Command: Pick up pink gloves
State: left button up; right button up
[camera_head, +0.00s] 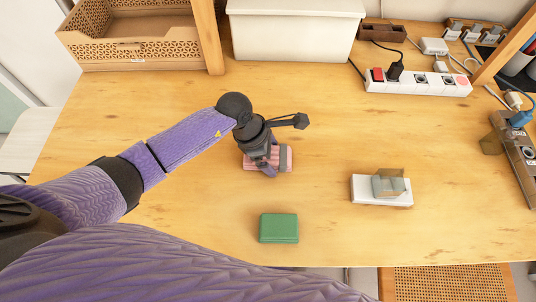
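The pink gloves (284,153) appear as a small folded pink bundle with a grey patch or band at its right end, lying on the wooden table left of centre. My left gripper (268,168) points down right over the bundle and covers its middle and left parts. The fingers are seen from above and partly hidden, so I cannot tell whether they are open or closed on the gloves. My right gripper is not in view.
A green block (279,228) lies near the front edge. A white box with a clear piece on it (365,190) is to the right. A white bin (296,32), a wooden basket (135,50) and a power strip (430,88) line the back. Table between is clear.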

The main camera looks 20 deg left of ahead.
pick_arm(q)
jog(key=c, duration=0.9)
notch_tip(320, 180, up, 10)
jog(key=p, duration=0.3)
jog(key=shift+r+p, duration=0.25)
jog(key=shift+p, duration=0.05)
jog(key=o, duration=0.6)
jog(key=c, duration=0.5)
